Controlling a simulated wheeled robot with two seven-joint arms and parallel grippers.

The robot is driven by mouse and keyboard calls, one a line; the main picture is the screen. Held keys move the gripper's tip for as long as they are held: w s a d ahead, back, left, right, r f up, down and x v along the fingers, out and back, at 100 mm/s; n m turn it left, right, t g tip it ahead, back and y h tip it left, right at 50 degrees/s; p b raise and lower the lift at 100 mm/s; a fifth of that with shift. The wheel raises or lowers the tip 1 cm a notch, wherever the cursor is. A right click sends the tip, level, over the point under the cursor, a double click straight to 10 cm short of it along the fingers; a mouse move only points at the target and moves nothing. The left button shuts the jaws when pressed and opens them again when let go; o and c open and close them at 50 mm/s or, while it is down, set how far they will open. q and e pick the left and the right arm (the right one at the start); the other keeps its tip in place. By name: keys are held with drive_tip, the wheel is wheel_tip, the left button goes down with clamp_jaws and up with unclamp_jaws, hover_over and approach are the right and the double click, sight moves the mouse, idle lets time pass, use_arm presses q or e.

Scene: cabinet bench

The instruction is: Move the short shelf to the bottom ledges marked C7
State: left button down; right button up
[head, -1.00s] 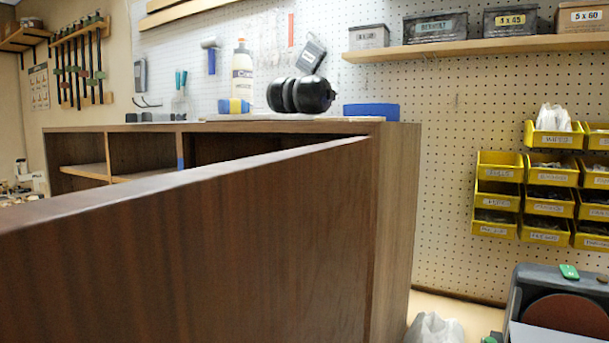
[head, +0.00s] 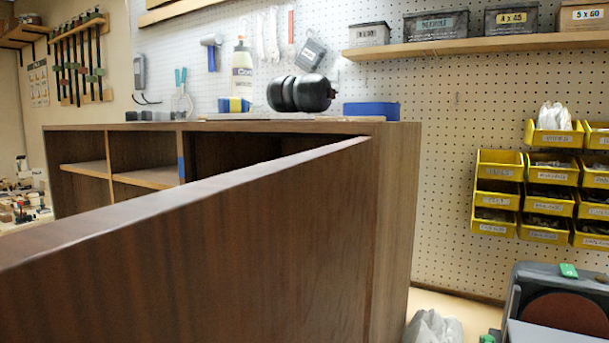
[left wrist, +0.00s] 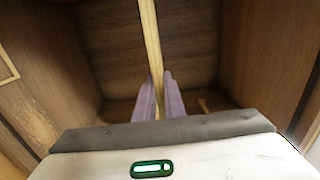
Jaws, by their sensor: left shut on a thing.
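My left gripper (left wrist: 160,100) is shut on the pale front edge of a thin board, the short shelf (left wrist: 149,35), in the left wrist view. The board shows edge-on between the two purple-grey fingers, inside a brown wooden compartment (left wrist: 190,45). No C7 mark is legible. In the head view the brown cabinet (head: 397,200) stands behind its open door (head: 220,260), which hides the lower inside. Neither gripper shows in the head view.
Ear muffs (head: 300,93), a glue bottle (head: 242,70) and a blue box (head: 371,110) stand on the cabinet top. Pale shelves (head: 150,178) show in the cabinet's left compartments. Yellow bins (head: 550,170) hang on the right wall. The large door fills the foreground.

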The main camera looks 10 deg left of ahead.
use_arm(q)
drive_tip(key=shift+p+x, duration=0.55)
drive_tip(key=shift+x, duration=2.9)
drive_tip(key=shift+f+b, duration=0.35)
drive_tip(key=shift+f, duration=0.6)
drive_tip(key=c, duration=1.8)
unclamp_jaws()
drive_tip(key=o, duration=0.4)
drive_tip(key=shift+f, duration=0.2)
drive_tip(key=shift+c, duration=0.2)
drive_tip(key=shift+s, duration=0.1)
drive_tip(key=p+v, duration=0.2)
drive_tip(key=v, duration=1)
drive_tip(key=shift+r+p, duration=0.25)
drive_tip(key=shift+p, duration=0.15)
